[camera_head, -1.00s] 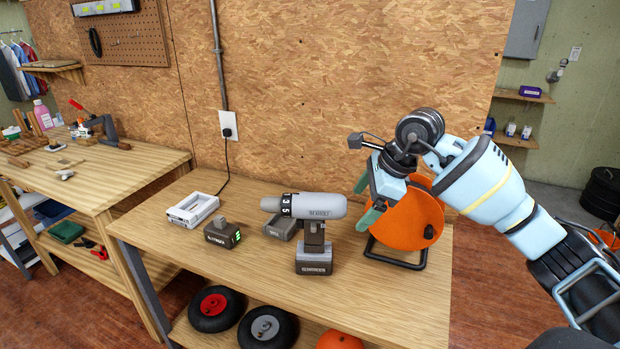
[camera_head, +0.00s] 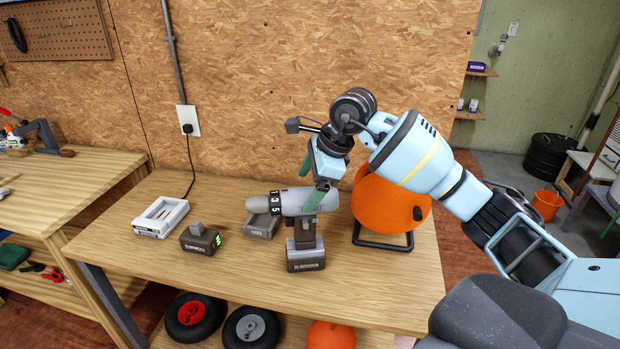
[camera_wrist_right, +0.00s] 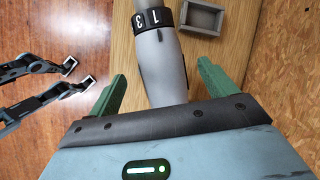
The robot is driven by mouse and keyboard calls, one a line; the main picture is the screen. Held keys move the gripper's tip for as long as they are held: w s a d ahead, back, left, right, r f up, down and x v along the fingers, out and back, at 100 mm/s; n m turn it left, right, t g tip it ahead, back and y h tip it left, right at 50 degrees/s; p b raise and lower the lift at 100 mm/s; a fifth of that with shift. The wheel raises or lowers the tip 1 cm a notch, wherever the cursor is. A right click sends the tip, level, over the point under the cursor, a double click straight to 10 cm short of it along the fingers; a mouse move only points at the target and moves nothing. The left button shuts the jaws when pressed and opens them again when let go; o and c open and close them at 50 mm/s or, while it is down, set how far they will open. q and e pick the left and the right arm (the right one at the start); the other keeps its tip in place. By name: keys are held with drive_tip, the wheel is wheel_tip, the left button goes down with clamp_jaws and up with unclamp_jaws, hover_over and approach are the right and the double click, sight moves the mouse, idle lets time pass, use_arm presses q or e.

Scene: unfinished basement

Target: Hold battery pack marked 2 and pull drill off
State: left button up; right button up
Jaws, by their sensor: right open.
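The grey drill (camera_head: 290,201) stands upright on the bench with its numbered collar to the left. A dark battery pack (camera_head: 306,260) is at its foot. Its label is too small to read, so I cannot tell if it is the one marked 2. My right gripper (camera_head: 312,188) is open above the rear of the drill body. In the right wrist view the drill body (camera_wrist_right: 163,65) lies between its two green fingers (camera_wrist_right: 160,95), with gaps on both sides. My left gripper is not in the head view.
A dark pack with green lights (camera_head: 200,239) and a white charger (camera_head: 161,217) stand left of the drill. An orange reel (camera_head: 385,215) stands close on the right. The bench front (camera_head: 230,275) is bare.

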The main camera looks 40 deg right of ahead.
sight(297, 201)
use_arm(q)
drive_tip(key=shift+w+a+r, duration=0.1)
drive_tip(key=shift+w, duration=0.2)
use_arm(e)
drive_tip(key=x, duration=0.6)
drive_tip(key=shift+w+a+f, duration=0.1)
drive_tip(key=shift+w+f, duration=0.05)
drive_tip(key=shift+f, duration=0.1)
drive_tip(key=c, duration=1.6)
drive_tip(key=o, duration=1.6)
drive_tip(key=shift+r, duration=0.15)
drive_tip(key=v, duration=0.7)
drive_tip(key=shift+r, duration=0.25)
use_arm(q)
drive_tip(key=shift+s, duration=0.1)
use_arm(e)
drive_tip(key=shift+s, duration=0.2)
